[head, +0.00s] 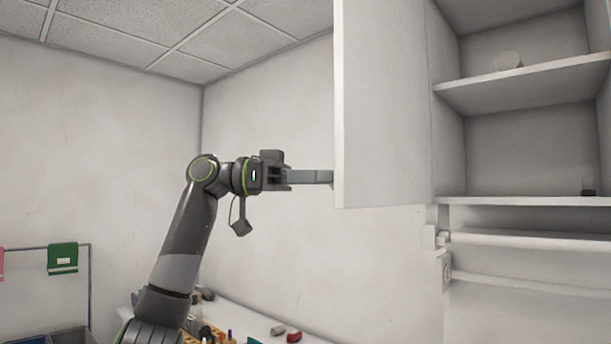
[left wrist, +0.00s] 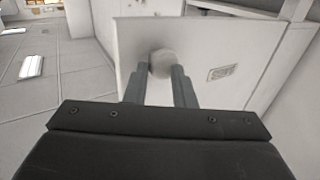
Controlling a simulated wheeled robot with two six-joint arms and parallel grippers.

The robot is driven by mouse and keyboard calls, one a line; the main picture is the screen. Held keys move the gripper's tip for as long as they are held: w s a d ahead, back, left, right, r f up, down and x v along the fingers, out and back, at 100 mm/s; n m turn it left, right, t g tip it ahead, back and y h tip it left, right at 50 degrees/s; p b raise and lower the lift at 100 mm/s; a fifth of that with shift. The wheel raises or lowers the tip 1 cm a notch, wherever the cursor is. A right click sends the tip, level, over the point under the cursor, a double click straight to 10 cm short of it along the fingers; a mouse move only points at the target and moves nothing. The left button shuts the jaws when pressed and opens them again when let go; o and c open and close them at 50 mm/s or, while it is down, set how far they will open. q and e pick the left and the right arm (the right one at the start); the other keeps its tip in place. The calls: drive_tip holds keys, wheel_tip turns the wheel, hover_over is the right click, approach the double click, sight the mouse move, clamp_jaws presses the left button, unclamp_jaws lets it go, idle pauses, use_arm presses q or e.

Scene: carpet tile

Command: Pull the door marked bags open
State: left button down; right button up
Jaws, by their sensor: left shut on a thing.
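The white cabinet door (head: 385,110) stands swung open at the left side of the wall cabinet in the head view. In the left wrist view the door's front (left wrist: 225,50) carries a round pale knob (left wrist: 162,64) and a small label (left wrist: 222,72), whose text is too small to read. My left gripper (head: 332,177) reaches the door's front from the left. Its two fingers are shut on the knob, one on each side, in the left wrist view (left wrist: 160,85). The fingertips are partly hidden behind the door edge in the head view. My right gripper is not in view.
A counter (head: 255,322) with small items lies low.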

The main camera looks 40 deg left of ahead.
use_arm(q)
drive_tip(key=shift+w+r, duration=0.2)
drive_tip(key=shift+r, duration=0.05)
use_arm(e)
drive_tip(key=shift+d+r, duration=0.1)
use_arm(q)
drive_tip(key=c, duration=1.5)
unclamp_jaws()
drive_tip(key=shift+w, duration=0.1)
drive_tip(key=shift+o, duration=1)
drive_tip(key=shift+w+d+f, duration=0.15)
drive_tip(key=shift+w+d, duration=0.1)
drive_tip(key=shift+w, duration=0.15)
drive_tip(key=shift+o, duration=1.2)
drive_tip(key=shift+w+d+f, duration=0.1)
drive_tip(key=shift+w+d, duration=0.25)
drive_tip(key=shift+d, duration=0.05)
drive_tip(key=shift+a+f, duration=0.1)
drive_tip(key=shift+a, duration=0.25)
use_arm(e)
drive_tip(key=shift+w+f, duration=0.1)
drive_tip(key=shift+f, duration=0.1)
use_arm(q)
drive_tip(key=shift+s+d, duration=0.1)
drive_tip(key=shift+d, duration=0.05)
